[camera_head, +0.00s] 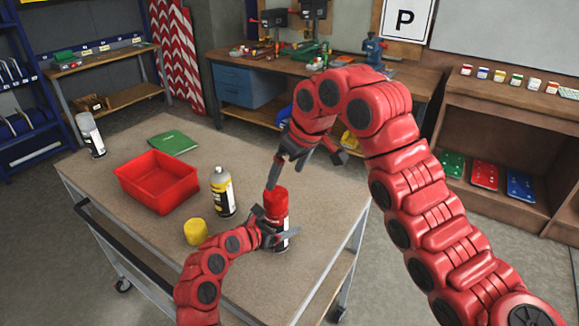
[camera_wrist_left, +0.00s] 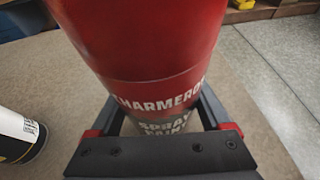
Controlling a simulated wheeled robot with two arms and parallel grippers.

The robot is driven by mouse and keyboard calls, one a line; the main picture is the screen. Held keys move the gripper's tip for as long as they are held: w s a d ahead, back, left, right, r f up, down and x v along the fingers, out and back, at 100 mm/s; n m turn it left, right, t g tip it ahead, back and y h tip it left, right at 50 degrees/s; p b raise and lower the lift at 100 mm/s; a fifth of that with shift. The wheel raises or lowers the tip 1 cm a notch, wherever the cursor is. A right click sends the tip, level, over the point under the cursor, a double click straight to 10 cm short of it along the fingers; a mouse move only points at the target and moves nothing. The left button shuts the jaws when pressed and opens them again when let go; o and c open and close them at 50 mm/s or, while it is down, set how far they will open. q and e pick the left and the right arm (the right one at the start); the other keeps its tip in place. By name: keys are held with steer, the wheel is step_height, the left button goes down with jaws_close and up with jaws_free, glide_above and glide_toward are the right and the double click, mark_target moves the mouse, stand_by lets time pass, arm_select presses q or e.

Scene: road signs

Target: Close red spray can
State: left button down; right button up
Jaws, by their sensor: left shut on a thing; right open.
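The red spray can (camera_head: 280,222) stands upright on the cart top, near its right side. Its red upper part, which looks like a cap (camera_head: 276,198), is on top; a seam shows below it in the left wrist view, and I cannot tell whether it is fully seated. My left gripper (camera_head: 274,234) is shut around the can's body, low down; the can (camera_wrist_left: 145,85) fills the middle of the left wrist view between the fingers. My right gripper (camera_head: 300,172) is open and empty just above the can, one finger near the top of the cap.
A yellow-labelled spray can (camera_head: 222,192) stands uncapped left of the red can, with a yellow cap (camera_head: 195,231) nearby. A red bin (camera_head: 157,181), a green book (camera_head: 173,142) and a white can (camera_head: 90,134) are farther left. The cart top (camera_head: 320,205) is clear right of the can.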

steer(key=shift+v, duration=0.9)
arm_select(q)
jaws_free()
steer(key=b+v, duration=0.2)
steer(key=v, duration=1.5)
steer(key=shift+s+a, duration=0.2)
arm_select(e)
steer(key=shift+f, duration=1)
